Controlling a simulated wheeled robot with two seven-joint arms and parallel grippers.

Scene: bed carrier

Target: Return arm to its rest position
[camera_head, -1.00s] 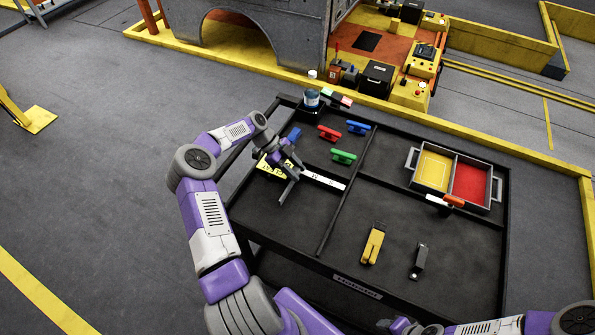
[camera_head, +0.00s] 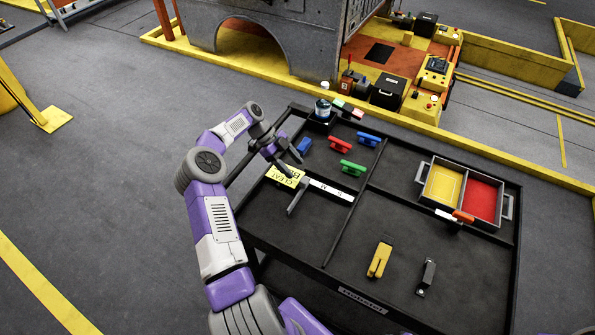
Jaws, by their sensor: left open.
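My left arm (camera_head: 215,215) comes up from the bottom and reaches over the left part of the black cart (camera_head: 405,220). My left gripper (camera_head: 294,185) is open above the cart's left side, with nothing seen between its fingers. A yellow label (camera_head: 285,175) with black letters and a white marked strip (camera_head: 331,191) lie by its fingers; whether the fingers touch them I cannot tell. A blue clip (camera_head: 304,145) is close beside it, partly hidden before and clearer now. My right gripper is out of view.
Red (camera_head: 340,144), green (camera_head: 353,168) and blue (camera_head: 368,139) clips lie in the back compartment. A two-part yellow and red tray (camera_head: 442,187) stands at right. A yellow stapler (camera_head: 379,260) and a dark tool (camera_head: 427,277) lie in front. A jar (camera_head: 323,110) stands at the back corner.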

